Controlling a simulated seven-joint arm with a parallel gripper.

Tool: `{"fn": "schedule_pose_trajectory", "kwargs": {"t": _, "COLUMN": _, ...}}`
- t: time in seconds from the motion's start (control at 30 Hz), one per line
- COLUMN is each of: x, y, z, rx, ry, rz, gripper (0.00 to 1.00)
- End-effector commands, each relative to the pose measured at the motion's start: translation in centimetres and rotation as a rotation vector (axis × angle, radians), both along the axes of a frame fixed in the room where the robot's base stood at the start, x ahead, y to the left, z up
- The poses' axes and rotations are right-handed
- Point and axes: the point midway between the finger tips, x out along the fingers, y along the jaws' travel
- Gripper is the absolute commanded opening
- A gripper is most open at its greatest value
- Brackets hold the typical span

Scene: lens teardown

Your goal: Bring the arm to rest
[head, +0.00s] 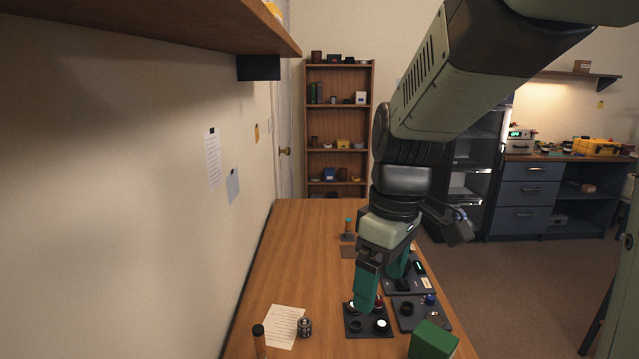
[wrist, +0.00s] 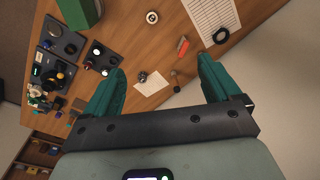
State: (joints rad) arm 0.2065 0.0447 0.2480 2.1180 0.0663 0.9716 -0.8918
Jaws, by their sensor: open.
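My gripper (head: 382,286) has green fingers and hangs pointing down over the wooden bench (head: 300,240), by the dark trays. In the wrist view my gripper (wrist: 162,78) has its fingers wide apart with nothing between them. The bench lies beyond the fingertips there. In the head view the near finger hides part of a dark tray (head: 354,334) with round parts on it. I cannot tell the exact height of the fingertips above that tray.
A second dark tray (head: 419,321) and a green block (head: 433,341) stand at right. A paper sheet (head: 285,326), a small dark cylindrical part (head: 305,327) and an upright tool (head: 259,338) are at front left. A wall shelf (head: 190,28) overhangs at upper left. The bench's left side is mostly clear.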

Motion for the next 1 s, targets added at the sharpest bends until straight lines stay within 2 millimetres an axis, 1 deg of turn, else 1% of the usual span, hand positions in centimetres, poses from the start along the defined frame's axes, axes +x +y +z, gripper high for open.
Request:
{"fn": "schedule_pose_trajectory", "kwargs": {"t": 0.03, "x": -1.2, "y": 0.0, "z": 1.9, "rx": -0.027, "ry": -0.059, "rz": -0.069, "gripper": 0.90}}
{"fn": "schedule_pose_trajectory", "kwargs": {"t": 0.1, "x": -2.8, "y": -0.1, "z": 3.9, "rx": -0.048, "ry": -0.134, "rz": -0.185, "gripper": 0.90}}
{"fn": "schedule_pose_trajectory", "kwargs": {"t": 0.2, "x": -5.2, "y": -0.4, "z": 6.5, "rx": -0.045, "ry": -0.246, "rz": -0.350, "gripper": 0.90}}
{"fn": "schedule_pose_trajectory", "kwargs": {"t": 0.3, "x": -7.7, "y": -0.8, "z": 8.5, "rx": -0.007, "ry": -0.352, "rz": -0.511, "gripper": 0.90}}
{"fn": "schedule_pose_trajectory", "kwargs": {"t": 0.37, "x": -9.0, "y": -1.0, "z": 9.4, "rx": 0.027, "ry": -0.403, "rz": -0.596, "gripper": 0.90}}
{"fn": "schedule_pose_trajectory", "kwargs": {"t": 0.4, "x": -10.0, "y": -1.3, "z": 9.6, "rx": 0.052, "ry": -0.424, "rz": -0.649, "gripper": 0.90}}
{"fn": "schedule_pose_trajectory", "kwargs": {"t": 0.5, "x": -12.3, "y": -1.8, "z": 9.1, "rx": 0.106, "ry": -0.431, "rz": -0.758, "gripper": 0.90}}
{"fn": "schedule_pose_trajectory", "kwargs": {"t": 0.6, "x": -13.5, "y": -2.0, "z": 8.6, "rx": 0.138, "ry": -0.429, "rz": -0.813, "gripper": 0.90}}
{"fn": "schedule_pose_trajectory", "kwargs": {"t": 1.0, "x": -13.5, "y": -2.0, "z": 8.6, "rx": 0.138, "ry": -0.429, "rz": -0.813, "gripper": 0.90}}
